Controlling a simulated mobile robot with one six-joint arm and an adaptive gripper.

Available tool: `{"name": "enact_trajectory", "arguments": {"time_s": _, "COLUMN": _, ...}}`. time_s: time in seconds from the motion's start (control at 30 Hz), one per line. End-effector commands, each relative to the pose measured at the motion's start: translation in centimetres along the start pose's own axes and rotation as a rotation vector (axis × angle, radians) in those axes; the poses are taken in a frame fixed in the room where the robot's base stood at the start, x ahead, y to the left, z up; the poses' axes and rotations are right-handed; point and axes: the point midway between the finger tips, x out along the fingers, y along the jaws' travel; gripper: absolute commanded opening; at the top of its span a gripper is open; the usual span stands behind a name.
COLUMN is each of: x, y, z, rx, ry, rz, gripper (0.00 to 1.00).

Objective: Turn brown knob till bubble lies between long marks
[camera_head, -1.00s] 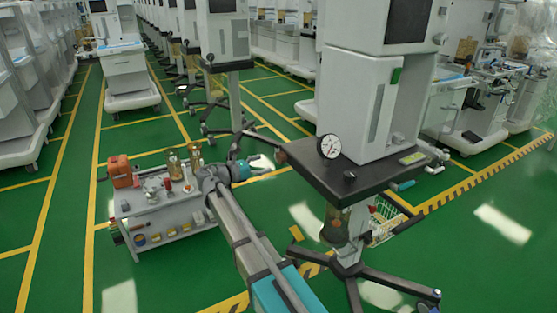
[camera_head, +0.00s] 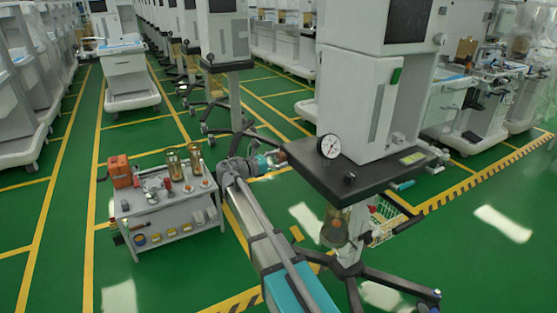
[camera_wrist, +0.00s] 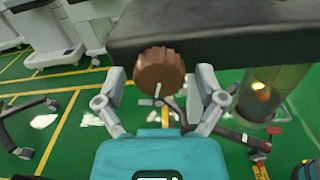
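The brown knob (camera_wrist: 161,70), round and ribbed, sits at the edge of the dark tabletop (camera_wrist: 225,30) in the wrist view. A short pale line shows at its lower rim. My gripper (camera_wrist: 160,82) is open, with one finger on each side of the knob and a visible gap on both sides. In the head view my gripper (camera_head: 277,158) is at the left edge of the cart's dark top (camera_head: 350,178). I cannot make out a bubble or long marks in either view.
A round white dial (camera_head: 330,146) and a small black knob (camera_head: 350,178) are on the cart top. A glass vessel (camera_wrist: 272,95) hangs below it, right of my gripper. A low grey trolley (camera_head: 180,220) with bottles and tools stands to the left. Green floor lies between.

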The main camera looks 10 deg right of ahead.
Motion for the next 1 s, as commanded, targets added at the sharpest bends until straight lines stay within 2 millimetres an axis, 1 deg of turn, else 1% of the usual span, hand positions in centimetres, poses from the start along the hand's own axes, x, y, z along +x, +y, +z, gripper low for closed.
{"name": "enact_trajectory", "arguments": {"time_s": 0.03, "x": -0.01, "y": 0.0, "z": 0.0, "rx": 0.0, "ry": 0.0, "rz": 0.0, "gripper": 0.71}}
{"name": "enact_trajectory", "arguments": {"time_s": 0.17, "x": -0.02, "y": 0.0, "z": 0.0, "rx": 0.0, "ry": 0.0, "rz": 0.0, "gripper": 0.46}}
{"name": "enact_trajectory", "arguments": {"time_s": 0.2, "x": -0.02, "y": 0.0, "z": 0.0, "rx": 0.0, "ry": 0.0, "rz": 0.0, "gripper": 0.39}}
{"name": "enact_trajectory", "arguments": {"time_s": 0.27, "x": -0.01, "y": -0.01, "z": 0.0, "rx": 0.0, "ry": 0.0, "rz": 0.0, "gripper": 0.28}}
{"name": "enact_trajectory", "arguments": {"time_s": 0.3, "x": -0.01, "y": -0.01, "z": 0.0, "rx": 0.0, "ry": 0.0, "rz": 0.0, "gripper": 0.2}}
{"name": "enact_trajectory", "arguments": {"time_s": 0.37, "x": -0.01, "y": -0.02, "z": 0.0, "rx": 0.0, "ry": 0.0, "rz": -0.001, "gripper": 0.11}}
{"name": "enact_trajectory", "arguments": {"time_s": 0.57, "x": 0.0, "y": -0.03, "z": 0.0, "rx": 0.024, "ry": 0.0, "rz": -0.001, "gripper": 0.11}}
{"name": "enact_trajectory", "arguments": {"time_s": 1.0, "x": 0.02, "y": -0.03, "z": 0.0, "rx": 0.253, "ry": 0.0, "rz": -0.002, "gripper": 0.11}}
